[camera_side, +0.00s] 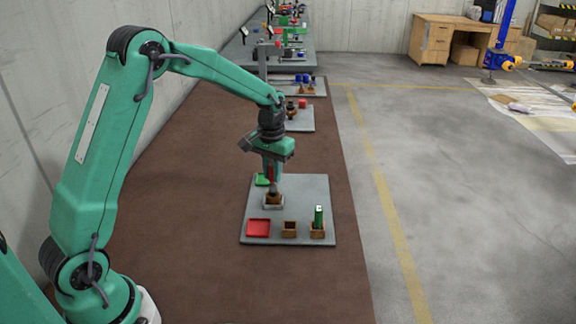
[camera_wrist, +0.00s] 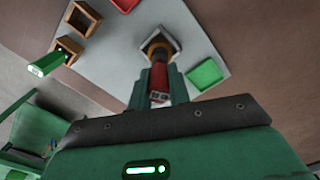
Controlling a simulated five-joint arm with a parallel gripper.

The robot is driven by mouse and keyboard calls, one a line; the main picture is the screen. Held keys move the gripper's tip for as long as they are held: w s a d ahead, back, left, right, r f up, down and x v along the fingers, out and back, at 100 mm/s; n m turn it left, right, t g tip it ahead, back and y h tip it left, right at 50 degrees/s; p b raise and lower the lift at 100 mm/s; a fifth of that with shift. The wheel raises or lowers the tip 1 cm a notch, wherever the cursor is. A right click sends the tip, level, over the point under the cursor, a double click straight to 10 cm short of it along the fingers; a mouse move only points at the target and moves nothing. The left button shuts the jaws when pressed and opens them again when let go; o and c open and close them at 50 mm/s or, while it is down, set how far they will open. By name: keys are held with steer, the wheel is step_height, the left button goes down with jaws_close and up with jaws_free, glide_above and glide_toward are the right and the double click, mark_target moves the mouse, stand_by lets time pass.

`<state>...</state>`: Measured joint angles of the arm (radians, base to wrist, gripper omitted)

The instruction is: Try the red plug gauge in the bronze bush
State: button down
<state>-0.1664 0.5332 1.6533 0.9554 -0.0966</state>
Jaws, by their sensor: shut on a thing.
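My gripper (camera_side: 271,170) is shut on the red plug gauge (camera_wrist: 159,90), whose red handle shows between the fingers in the wrist view. The gauge points down at the bronze bush (camera_side: 274,199), which sits in a square grey holder (camera_side: 266,205) on the grey plate. In the wrist view the bush (camera_wrist: 159,47) lies just beyond the gauge's far end. The gauge's lower end meets or overlaps the bush's mouth in both views. I cannot tell whether it has entered the bush.
On the grey plate (camera_side: 325,195) are a red tray (camera_side: 258,228), an empty wooden block (camera_side: 289,229) and a wooden block (camera_side: 318,233) holding a green gauge (camera_side: 319,215) upright. A green tray (camera_side: 262,180) lies behind the bush. More plates with objects stand farther back.

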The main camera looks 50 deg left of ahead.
mark_target(272, 165)
steer(key=shift+f, duration=0.75)
stand_by(2.1)
steer(key=shift+r, duration=0.55)
steer(key=shift+f, duration=0.8)
stand_by(2.3)
steer(key=shift+r, duration=0.15)
steer(key=shift+r, duration=0.65)
steer(key=shift+r, duration=0.1)
steer(key=shift+r, duration=1.95)
